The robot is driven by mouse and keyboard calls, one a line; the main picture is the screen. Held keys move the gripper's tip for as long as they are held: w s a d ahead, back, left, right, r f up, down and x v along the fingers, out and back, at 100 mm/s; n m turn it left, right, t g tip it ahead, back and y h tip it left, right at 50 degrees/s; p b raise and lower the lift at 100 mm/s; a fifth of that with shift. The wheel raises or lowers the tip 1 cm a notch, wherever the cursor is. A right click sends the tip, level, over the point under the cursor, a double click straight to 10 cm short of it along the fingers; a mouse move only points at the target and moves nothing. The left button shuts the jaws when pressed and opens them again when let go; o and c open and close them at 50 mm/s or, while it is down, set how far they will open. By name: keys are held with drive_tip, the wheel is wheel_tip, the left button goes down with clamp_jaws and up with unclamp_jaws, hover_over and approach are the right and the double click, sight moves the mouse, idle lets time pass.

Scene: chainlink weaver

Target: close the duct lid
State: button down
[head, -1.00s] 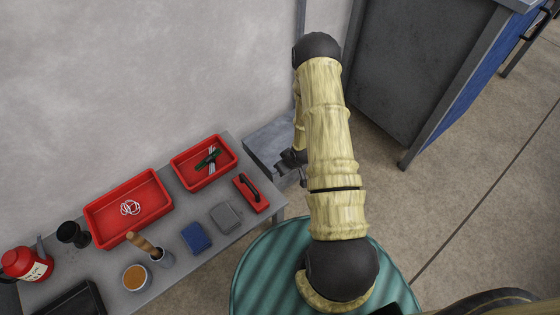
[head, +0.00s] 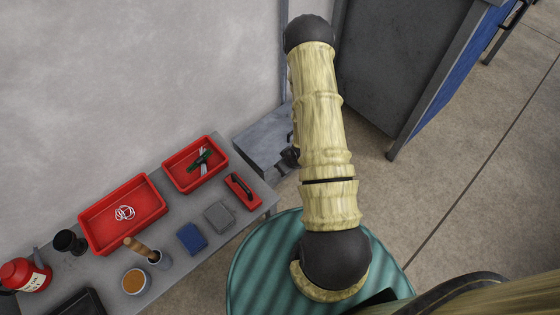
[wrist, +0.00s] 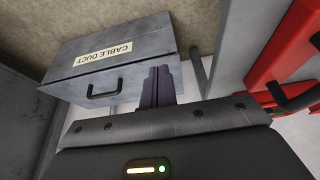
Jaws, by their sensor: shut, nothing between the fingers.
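The cable duct (wrist: 115,60) is a grey metal box with a yellow CABLE DUCT label on its sloping upper face. A black bar handle (wrist: 104,92) is on the face below. The upper face lies flat over the box, with no open inside visible; I cannot tell whether the lid is fully seated. My gripper (wrist: 158,75) is shut and empty, its fingertips at the right end of the duct; I cannot tell whether they touch it. In the head view the duct (head: 262,137) stands by the wall beyond the table, partly behind my arm, which mostly hides my gripper.
A dark cabinet (head: 385,65) stands right of the duct. A green round surface (head: 262,262) lies below my arm.

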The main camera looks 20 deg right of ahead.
wheel_tip(320, 180, up, 18)
drive_tip(key=w+a+m+h, duration=0.1)
drive_tip(key=a, duration=0.2)
drive_tip(key=s+a+r+m+p, duration=0.1)
drive_tip(key=s+a+r, duration=0.2)
drive_tip(key=r, duration=0.4)
drive_tip(key=s+a+r+m+g, duration=0.1)
drive_tip(key=s+a+r, duration=0.3)
drive_tip(key=s+r, duration=0.2)
wheel_tip(320, 180, up, 2)
drive_tip(key=shift+s+r+g+p, duration=0.2)
drive_tip(key=shift+s+g+p, duration=0.1)
drive_tip(key=shift+p, duration=0.05)
